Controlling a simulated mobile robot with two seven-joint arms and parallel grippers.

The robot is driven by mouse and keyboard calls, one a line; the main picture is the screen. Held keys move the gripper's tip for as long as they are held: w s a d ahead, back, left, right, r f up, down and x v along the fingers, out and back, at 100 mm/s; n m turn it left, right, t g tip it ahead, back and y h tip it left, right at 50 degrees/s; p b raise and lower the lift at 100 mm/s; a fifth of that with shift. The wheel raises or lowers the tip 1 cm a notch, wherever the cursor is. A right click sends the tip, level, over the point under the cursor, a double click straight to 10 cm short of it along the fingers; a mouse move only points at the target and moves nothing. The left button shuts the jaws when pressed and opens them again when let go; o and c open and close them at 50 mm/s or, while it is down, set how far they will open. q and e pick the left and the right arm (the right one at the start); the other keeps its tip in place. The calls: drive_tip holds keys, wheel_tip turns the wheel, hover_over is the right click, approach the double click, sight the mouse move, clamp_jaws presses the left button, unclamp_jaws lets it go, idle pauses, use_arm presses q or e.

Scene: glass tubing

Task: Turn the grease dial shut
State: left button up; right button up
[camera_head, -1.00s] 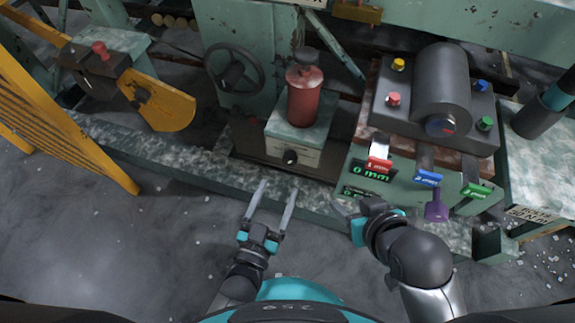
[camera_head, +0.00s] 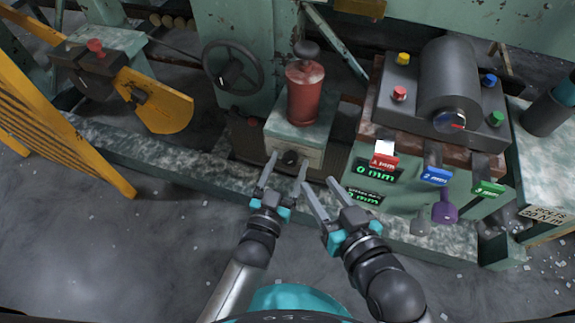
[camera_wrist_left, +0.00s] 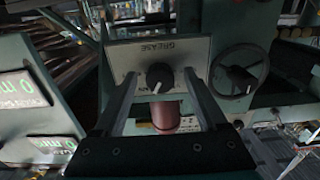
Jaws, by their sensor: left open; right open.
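The grease dial (camera_head: 290,157) is a small black knob with a white mark, on the pale front plate of a box under a red grease canister (camera_head: 305,92). In the left wrist view the dial (camera_wrist_left: 159,75) sits under upside-down lettering that reads GREASE, between the fingers. My left gripper (camera_head: 285,172) is open, its fingertips just in front of the dial, one to each side. In the left wrist view its fingers (camera_wrist_left: 157,85) look empty; I cannot tell whether they touch the knob. My right gripper (camera_head: 320,190) is open and empty, right of the left one.
A handwheel (camera_head: 232,68) stands left of the canister. To the right are red (camera_head: 384,158), blue (camera_head: 436,175) and green (camera_head: 488,188) levers with green displays. A yellow guard (camera_head: 60,125) stands far left.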

use_arm(q)
drive_tip(key=shift+w, duration=0.1)
drive_tip(key=shift+c, duration=0.3)
clamp_jaws()
idle(0.4)
